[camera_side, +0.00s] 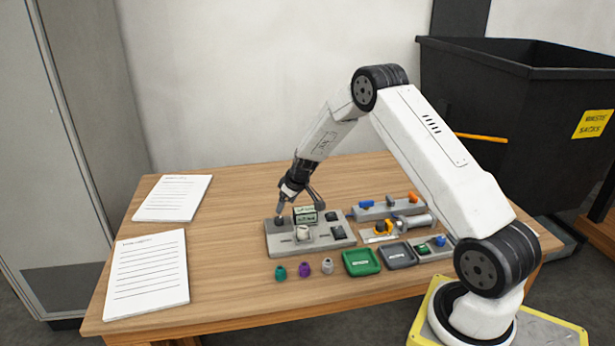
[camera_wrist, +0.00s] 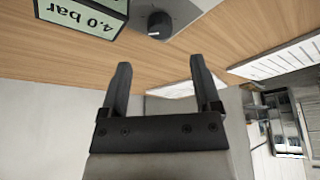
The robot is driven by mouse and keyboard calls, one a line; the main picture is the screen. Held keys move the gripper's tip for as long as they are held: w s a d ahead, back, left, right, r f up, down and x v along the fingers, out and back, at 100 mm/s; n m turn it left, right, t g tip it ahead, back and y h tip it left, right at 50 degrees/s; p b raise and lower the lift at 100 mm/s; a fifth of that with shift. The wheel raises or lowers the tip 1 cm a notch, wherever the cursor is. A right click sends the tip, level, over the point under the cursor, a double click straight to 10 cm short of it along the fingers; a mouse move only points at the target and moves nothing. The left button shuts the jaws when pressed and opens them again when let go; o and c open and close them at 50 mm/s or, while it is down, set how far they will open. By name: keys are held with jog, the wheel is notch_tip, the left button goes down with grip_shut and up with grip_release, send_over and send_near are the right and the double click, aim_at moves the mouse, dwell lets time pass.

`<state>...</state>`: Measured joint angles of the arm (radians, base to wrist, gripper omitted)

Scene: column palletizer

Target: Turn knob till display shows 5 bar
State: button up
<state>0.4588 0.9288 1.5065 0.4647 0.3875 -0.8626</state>
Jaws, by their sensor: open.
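The display (camera_wrist: 85,12) reads "4.0 bar", upside down in the wrist view; in the side view it is a small box (camera_side: 305,215) on a grey panel (camera_side: 285,247). A dark round knob (camera_wrist: 159,23) stands beside the display, and it also shows at the panel's left in the side view (camera_side: 279,221). My gripper (camera_wrist: 159,64) is open and empty. In the wrist view the knob lies beyond the fingertips, in line with the gap between them. In the side view my gripper (camera_side: 298,202) is tilted, close above the knob and display; whether it touches either is unclear.
A white knob-like part (camera_side: 302,232) and dark switches (camera_side: 338,232) share the panel. Teal (camera_side: 280,273), purple (camera_side: 304,269) and grey (camera_side: 327,267) small parts stand in front. Green (camera_side: 361,262) and grey (camera_side: 398,255) trays lie right. Papers (camera_side: 147,275) lie left.

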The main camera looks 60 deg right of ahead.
aim_at(280, 219)
jog(key=shift+x, duration=3.5)
jog(key=shift+f, duration=0.1)
grip_shut()
